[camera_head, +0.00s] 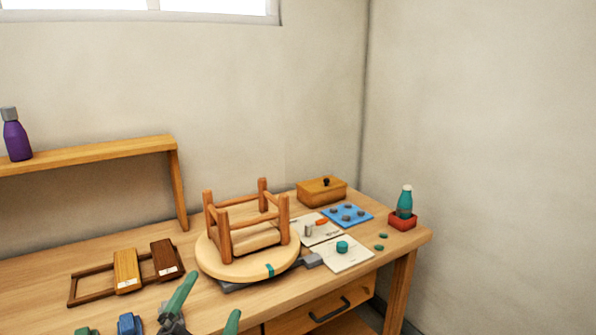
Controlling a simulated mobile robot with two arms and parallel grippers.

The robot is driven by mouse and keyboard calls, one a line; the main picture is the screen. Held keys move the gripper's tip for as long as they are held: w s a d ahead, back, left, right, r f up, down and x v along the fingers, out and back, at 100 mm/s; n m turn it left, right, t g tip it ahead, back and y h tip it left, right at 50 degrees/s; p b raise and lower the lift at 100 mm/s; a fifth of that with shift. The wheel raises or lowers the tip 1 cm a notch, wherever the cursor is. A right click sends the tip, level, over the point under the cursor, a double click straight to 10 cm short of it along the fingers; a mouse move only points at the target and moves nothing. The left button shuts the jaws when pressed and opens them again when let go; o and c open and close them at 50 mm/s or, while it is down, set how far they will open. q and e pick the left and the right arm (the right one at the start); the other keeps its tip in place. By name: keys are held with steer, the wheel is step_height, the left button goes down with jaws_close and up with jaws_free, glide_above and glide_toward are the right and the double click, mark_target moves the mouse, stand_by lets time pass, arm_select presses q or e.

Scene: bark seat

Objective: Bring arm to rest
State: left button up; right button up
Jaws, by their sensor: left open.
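My left gripper (206,307) is at the bottom edge of the head view, over the front of the workbench (50,268). Its two green fingers are spread apart with nothing visible between them. Most of its arm is outside the picture. Beyond it, a small upturned wooden stool frame (226,236) stands with its legs up on a round pale wooden disc (215,262). A teal band marks the disc's front edge. My right gripper is not in view.
A dark wooden rack (88,291) with two blocks lies left of the disc. A blue item (130,323) sits near the front edge. White cards, a blue tray (348,215), a wooden box (322,191) and a teal bottle (405,201) in a red holder stand at right.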

arm_select(q)
steer(key=s+a+f+n+g+y, duration=0.25)
steer(key=s+f+n+g, duration=0.2)
steer(key=f, duration=0.35)
steer(key=s+a+f+n+g+y, duration=0.25)
steer(key=s+f, duration=0.25)
steer(key=f, duration=0.3)
steer(key=s+f+n+g+h, duration=0.1)
steer(key=s+f+n+g, duration=0.1)
steer(key=s+f+g, duration=0.5)
steer(key=s+f+n+g+h, duration=0.15)
steer(key=s+f, duration=0.25)
steer(key=s, duration=0.7)
step_height(320, 180, down, 26)
steer(key=s+f+g, duration=0.1)
steer(key=s+g, duration=0.1)
steer(key=s+a+f, duration=0.2)
steer(key=s+f, duration=1.2)
steer(key=s, duration=0.1)
steer(key=shift+s+g, duration=0.2)
steer(key=shift+g, duration=0.15)
steer(key=shift+y, duration=0.25)
